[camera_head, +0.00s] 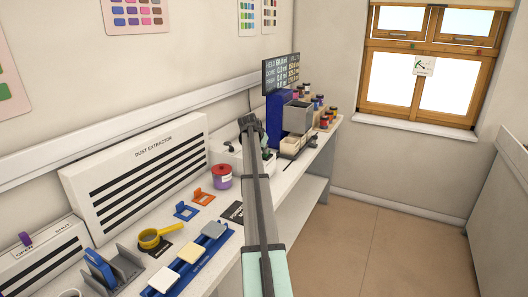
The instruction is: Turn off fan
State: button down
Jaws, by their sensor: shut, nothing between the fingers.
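A white louvred panel marked DUST EXTRACTOR (185,132) stands against the wall at the back of the bench. No separate fan and no switch marked as a fan control can be made out. At the lower left, a smaller white louvred unit (60,242) carries the words OPEN and SHUT, with a purple knob (25,238) close to OPEN. A long grey and teal arm link, apparently mine, rises through the middle of the view and ends in a dark joint. It hides part of the bench. My gripper cannot be made out.
A display screen (281,72) and several jars stand at the far end. The floor (400,235) at right is clear.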

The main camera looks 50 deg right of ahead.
jog(key=shift+w+d+r, duration=0.1)
jog(key=shift+d+r, duration=0.15)
jog(key=shift+d, duration=0.25)
jog(key=shift+r, duration=0.1)
jog(key=shift+a+r, duration=0.1)
jog(key=shift+r, duration=0.25)
jog(key=r, duration=0.1)
jog(key=a+r+p, duration=0.1)
jog(key=r, duration=0.1)
jog(key=shift+a+r, duration=0.15)
jog(key=shift+r, duration=0.1)
jog(key=s+a+r+b, duration=0.1)
jog(key=a+r+b, duration=0.1)
jog(key=a+r, duration=0.3)
jog(key=a, duration=0.2)
jog(key=shift+s+a+b, duration=0.3)
